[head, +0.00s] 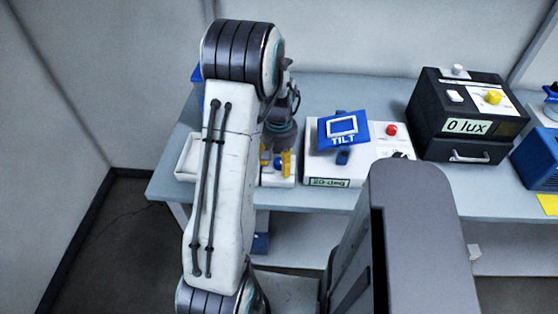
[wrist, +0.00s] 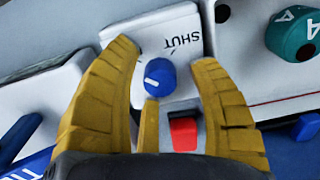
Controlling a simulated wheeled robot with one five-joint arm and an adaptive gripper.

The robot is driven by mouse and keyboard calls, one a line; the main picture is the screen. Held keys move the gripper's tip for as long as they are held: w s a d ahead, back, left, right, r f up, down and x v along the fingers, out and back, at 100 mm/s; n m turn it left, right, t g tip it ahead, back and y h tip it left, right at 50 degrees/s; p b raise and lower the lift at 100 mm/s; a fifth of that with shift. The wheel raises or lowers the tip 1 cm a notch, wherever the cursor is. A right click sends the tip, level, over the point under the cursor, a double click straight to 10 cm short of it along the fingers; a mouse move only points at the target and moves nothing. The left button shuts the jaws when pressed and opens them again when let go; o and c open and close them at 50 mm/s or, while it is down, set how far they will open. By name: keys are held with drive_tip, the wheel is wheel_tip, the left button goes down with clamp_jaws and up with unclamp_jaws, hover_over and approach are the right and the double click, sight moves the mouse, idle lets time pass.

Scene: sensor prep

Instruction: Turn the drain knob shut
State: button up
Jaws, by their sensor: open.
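The blue drain knob (wrist: 160,77) stands on a white panel (wrist: 150,32) marked SHUT, which reads upside down in the wrist view. A short white mark on the knob lies on its left side, away from the SHUT lettering up and to its right. My gripper (wrist: 166,57) is open, with its yellow fingers on either side of the knob; I cannot tell if they touch it. A third finger shows just below the knob. In the head view, my gripper (head: 276,162) is over the small white unit, and the knob shows as a blue spot between the fingers.
A red part (wrist: 184,132) sits close below the knob. A white tray (head: 188,157) is left of my gripper. The box with the blue TILT plate (head: 342,130) stands close on the right, and the black lux box (head: 465,115) farther right.

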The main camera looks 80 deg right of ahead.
drive_tip(key=shift+c, duration=0.2)
clamp_jaws()
idle(0.3)
drive_tip(key=shift+m, duration=0.4)
drive_tip(key=m+b, duration=0.1)
drive_tip(key=m, duration=0.2)
drive_tip(key=shift+f+b, duration=0.15)
drive_tip(key=shift+b, duration=0.15)
drive_tip(key=m+b, duration=0.1)
drive_tip(key=m, duration=0.4)
drive_tip(key=shift+a+m, duration=0.1)
drive_tip(key=shift+m, duration=0.2)
drive_tip(key=m+b, duration=0.1)
drive_tip(key=m, duration=0.3)
drive_tip(key=shift+m+b, duration=0.45)
drive_tip(key=shift+m, duration=1.75)
